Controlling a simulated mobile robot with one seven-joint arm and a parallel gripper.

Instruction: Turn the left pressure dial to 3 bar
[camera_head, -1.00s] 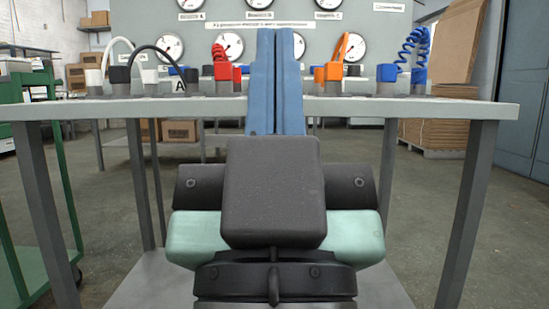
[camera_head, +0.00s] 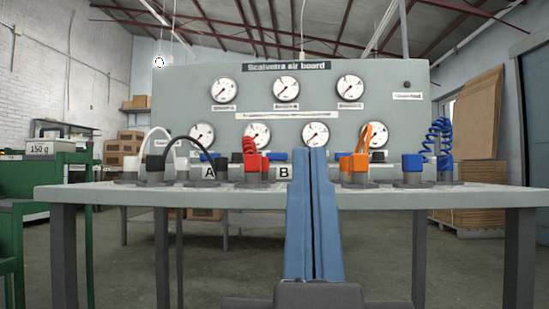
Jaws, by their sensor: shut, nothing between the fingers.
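A grey board titled "Scalvotra air board" (camera_head: 378,75) stands behind a table. It carries three round white gauges in an upper row: left (camera_head: 224,90), middle (camera_head: 286,89) and right (camera_head: 350,89). Several more gauges sit in a lower row, the leftmost one (camera_head: 202,135) partly behind fittings. The needles and numbers are too small to read, and I cannot tell which part is the left pressure dial. My gripper (camera_head: 317,155) is shut and empty. Its blue fingers point up in front of the table, right of centre, and touch nothing visible.
The grey table (camera_head: 130,197) holds black and white hoses (camera_head: 180,137), a red coiled fitting (camera_head: 251,165), an orange fitting (camera_head: 358,160) and a blue coiled hose (camera_head: 438,135). Labels A (camera_head: 209,172) and B (camera_head: 284,173) stand on it. A green cart (camera_head: 45,225) is at left.

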